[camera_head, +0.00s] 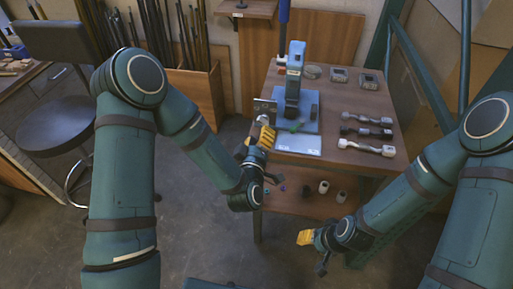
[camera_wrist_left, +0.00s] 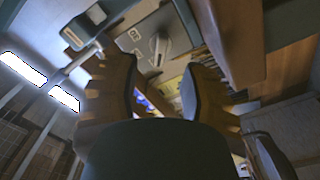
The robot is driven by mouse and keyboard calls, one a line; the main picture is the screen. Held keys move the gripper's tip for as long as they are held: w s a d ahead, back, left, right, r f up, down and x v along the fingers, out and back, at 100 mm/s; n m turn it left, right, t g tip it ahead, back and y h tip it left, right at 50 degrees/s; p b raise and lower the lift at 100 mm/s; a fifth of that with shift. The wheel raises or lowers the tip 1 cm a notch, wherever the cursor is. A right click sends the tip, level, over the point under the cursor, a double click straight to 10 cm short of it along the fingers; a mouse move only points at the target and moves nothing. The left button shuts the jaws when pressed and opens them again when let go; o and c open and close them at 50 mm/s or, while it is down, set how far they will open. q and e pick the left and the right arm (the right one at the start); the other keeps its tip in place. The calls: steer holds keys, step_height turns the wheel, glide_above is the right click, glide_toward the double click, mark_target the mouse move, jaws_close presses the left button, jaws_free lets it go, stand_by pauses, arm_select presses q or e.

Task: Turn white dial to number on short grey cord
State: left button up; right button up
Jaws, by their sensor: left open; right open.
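The dial (camera_wrist_left: 158,48) shows pale on a grey plate (camera_wrist_left: 135,38) in the left wrist view, just beyond my left fingertips. The plate also stands at the table's left edge in the head view (camera_head: 264,106). My left gripper (camera_head: 263,133) is open, and in the left wrist view its yellow-brown fingers (camera_wrist_left: 160,85) are apart with nothing held. I cannot tell whether they touch the plate. Short cords lie on the table's right side: a grey one (camera_head: 367,118), a dark one (camera_head: 367,132) and a pale-ended one (camera_head: 366,147). Numbers are unreadable. My right gripper (camera_head: 306,238) is open and empty, low before the table.
A blue-grey upright device (camera_head: 294,80) stands on the wooden table (camera_head: 335,100), behind a pale flat panel (camera_head: 296,144). Small grey devices (camera_head: 368,82) sit at the back. A lower shelf (camera_head: 300,203) holds small cylinders. A green frame (camera_head: 420,82) borders the right.

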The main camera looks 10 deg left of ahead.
arm_select(q)
steer(key=shift+s, duration=2.7)
steer(key=s+d+f+m+g+h, duration=0.1)
steer(key=s+f+m+g+h, duration=0.3)
steer(key=f+g, duration=0.75)
steer(key=s+a+f+m+g, duration=0.1)
steer(key=s+f+m+g, duration=0.3)
steer(key=s+f, duration=0.4)
steer(key=shift+s+a+f+g, duration=0.25)
steer(key=shift+s+f+g, duration=0.1)
steer(key=shift+s, duration=0.9)
